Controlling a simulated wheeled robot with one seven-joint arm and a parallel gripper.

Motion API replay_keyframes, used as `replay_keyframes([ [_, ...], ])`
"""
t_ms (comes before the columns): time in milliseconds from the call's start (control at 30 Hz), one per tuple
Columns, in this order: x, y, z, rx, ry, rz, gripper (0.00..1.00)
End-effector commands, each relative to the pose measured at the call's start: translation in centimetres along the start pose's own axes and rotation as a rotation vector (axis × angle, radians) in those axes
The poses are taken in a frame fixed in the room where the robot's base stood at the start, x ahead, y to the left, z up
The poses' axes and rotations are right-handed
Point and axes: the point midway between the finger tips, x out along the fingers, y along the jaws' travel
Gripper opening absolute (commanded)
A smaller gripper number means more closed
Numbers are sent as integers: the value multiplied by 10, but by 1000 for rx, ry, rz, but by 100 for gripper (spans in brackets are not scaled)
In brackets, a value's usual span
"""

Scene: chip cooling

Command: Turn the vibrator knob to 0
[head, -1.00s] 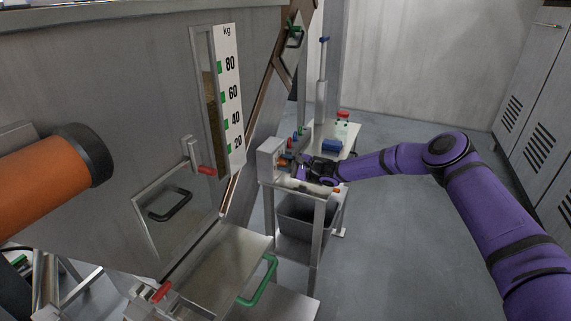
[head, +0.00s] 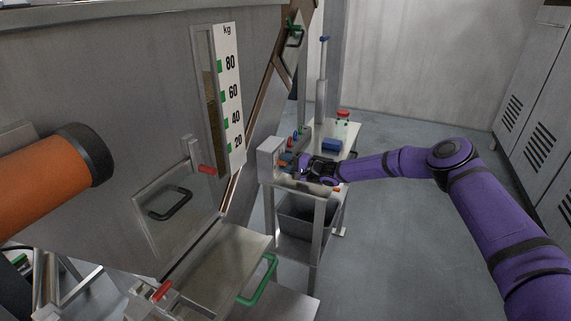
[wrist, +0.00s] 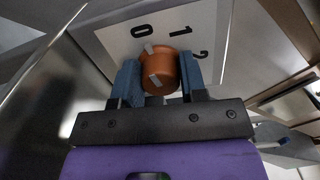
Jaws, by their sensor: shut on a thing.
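The orange vibrator knob (wrist: 160,68) sits on a white dial plate (wrist: 115,38) marked 0, 1 and 2 in the wrist view. My gripper (wrist: 158,76) has its two blue finger pads on either side of the knob and is shut on it. A pale mark on the knob's edge lies close to the 0, slightly toward the 1. In the head view my gripper (head: 288,160) is at the grey control box (head: 265,158) on the small steel stand, and its fingers largely hide the knob there.
A steel hopper (head: 110,80) with a kg scale fills the left. A blue block (head: 332,146) and a red-topped item (head: 343,114) are on the table behind the gripper. A dark bin (head: 300,218) is under the stand. Open floor lies to the right.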

Motion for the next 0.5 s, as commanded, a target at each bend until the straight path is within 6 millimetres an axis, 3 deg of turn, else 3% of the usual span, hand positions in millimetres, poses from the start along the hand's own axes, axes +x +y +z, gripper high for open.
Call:
replay_keyframes([
  [367, -1, 2, 0, -4, 0, 3, 15],
  [400, -1, 2, 0, -4, 0, 3, 46],
  [500, -1, 2, 0, -4, 0, 2, 65],
])
